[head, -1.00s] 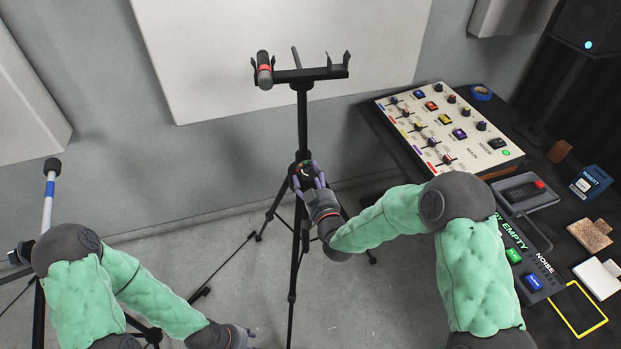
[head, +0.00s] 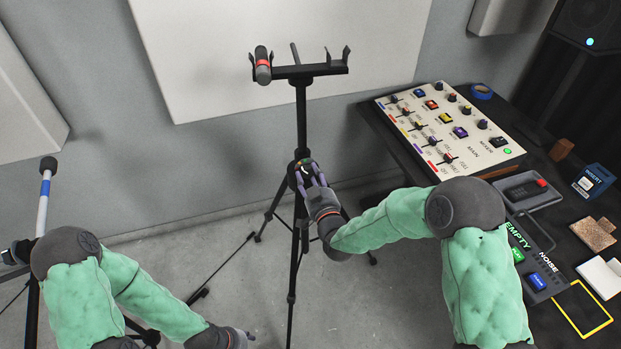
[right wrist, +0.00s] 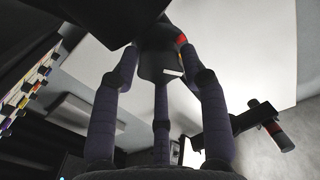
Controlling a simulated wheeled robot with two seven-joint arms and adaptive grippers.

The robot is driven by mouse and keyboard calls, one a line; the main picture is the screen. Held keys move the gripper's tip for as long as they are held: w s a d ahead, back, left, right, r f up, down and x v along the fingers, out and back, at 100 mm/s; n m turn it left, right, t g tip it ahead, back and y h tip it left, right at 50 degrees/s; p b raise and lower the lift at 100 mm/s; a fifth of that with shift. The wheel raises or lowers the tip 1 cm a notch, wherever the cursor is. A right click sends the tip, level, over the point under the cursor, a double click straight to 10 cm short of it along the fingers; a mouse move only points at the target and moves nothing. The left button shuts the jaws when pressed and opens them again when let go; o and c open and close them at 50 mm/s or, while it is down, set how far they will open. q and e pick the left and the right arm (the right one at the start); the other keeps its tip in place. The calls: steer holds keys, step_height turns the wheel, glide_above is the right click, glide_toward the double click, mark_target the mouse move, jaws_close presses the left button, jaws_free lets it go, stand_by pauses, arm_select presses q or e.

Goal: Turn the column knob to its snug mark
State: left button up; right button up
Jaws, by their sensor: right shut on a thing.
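The column knob (head: 300,174) sits partway up the black stand (head: 302,120) in the middle of the head view. My right gripper (head: 314,182) is shut on it, its purple fingers around the knob. In the right wrist view the fingers (right wrist: 160,85) close around the dark knob (right wrist: 158,62), which shows a white mark and a little red. Whether the white mark lines up with anything I cannot tell. My left gripper (head: 240,338) is low at the bottom of the head view, away from the stand; its fingers are mostly cut off.
A grey microphone with a red band (head: 262,66) rests in the stand's top bar, beside empty forks. A mixer (head: 450,128) stands on the desk at right, with a blue tape roll (head: 481,91) behind it. Another stand with a white-blue pole (head: 44,200) is at left. Floor between is mostly clear.

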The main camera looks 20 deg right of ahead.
steer(key=o, duration=1.1)
steer(key=shift+w+r, duration=0.15)
steer(key=shift+r, duration=0.4)
steer(key=shift+f, duration=0.25)
steer(key=s, duration=1.2)
steer(key=shift+d, duration=0.2)
